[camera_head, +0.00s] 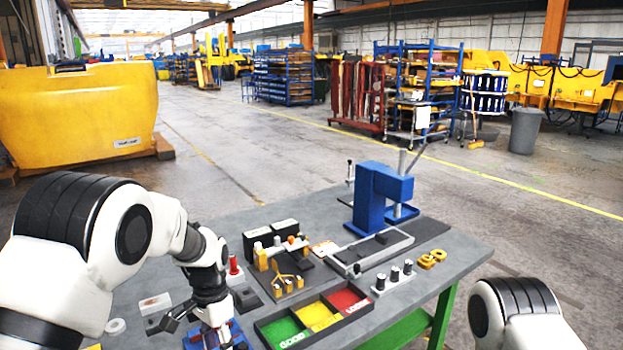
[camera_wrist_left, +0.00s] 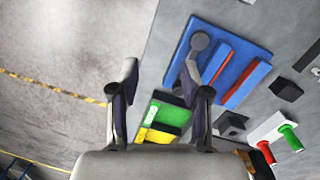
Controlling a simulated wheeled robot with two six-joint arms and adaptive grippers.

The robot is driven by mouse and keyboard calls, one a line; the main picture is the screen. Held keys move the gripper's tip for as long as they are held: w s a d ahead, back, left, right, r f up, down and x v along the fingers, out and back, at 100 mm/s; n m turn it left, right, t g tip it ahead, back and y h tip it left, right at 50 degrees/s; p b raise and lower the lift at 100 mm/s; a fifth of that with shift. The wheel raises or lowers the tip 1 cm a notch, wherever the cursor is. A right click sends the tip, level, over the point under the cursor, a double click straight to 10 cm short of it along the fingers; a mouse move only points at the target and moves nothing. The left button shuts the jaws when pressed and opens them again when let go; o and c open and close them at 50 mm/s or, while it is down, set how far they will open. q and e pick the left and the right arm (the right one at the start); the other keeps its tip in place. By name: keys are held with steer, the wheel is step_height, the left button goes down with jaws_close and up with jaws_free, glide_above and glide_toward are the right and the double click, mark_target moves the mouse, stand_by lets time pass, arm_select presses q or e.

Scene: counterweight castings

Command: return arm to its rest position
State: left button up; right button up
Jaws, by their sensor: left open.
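My left arm comes in from the left in the head view, bent down over the near left of the grey workbench (camera_head: 470,245). Its dark gripper (camera_head: 185,318) hangs above the bench near a blue fixture (camera_head: 241,338), partly hiding it. In the left wrist view my left gripper (camera_wrist_left: 160,75) is open, with nothing between its fingers.
A tray with green, yellow and red compartments (camera_head: 262,322) stands at the front. A blue press (camera_head: 372,195) stands at the back. A red-topped post (camera_head: 233,265), yellow parts (camera_head: 432,259) and dark pegs (camera_head: 394,274) occupy the bench.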

arm_select(q)
steer(key=s+a+f+n+g+b, duration=0.1)
steer(key=s+a+f+g+b, duration=0.1)
steer(key=s+f, duration=1.05)
steer(key=s+a+f+n+g+b, duration=0.1)
steer(key=s+a+f+g+b, duration=0.15)
steer(key=s+f, duration=0.95)
steer(key=s+a+f+n+t+b, duration=0.15)
steer(key=s+f+n, duration=0.3)
steer(key=s, duration=0.95)
steer(key=w+t, duration=0.1)
steer(key=w+n+t, duration=0.1)
steer(key=w+t, duration=0.2)
steer(key=shift+w+a+f+n, duration=0.15)
steer(key=shift+w+f+n, duration=0.1)
steer(key=shift+w+n, duration=0.15)
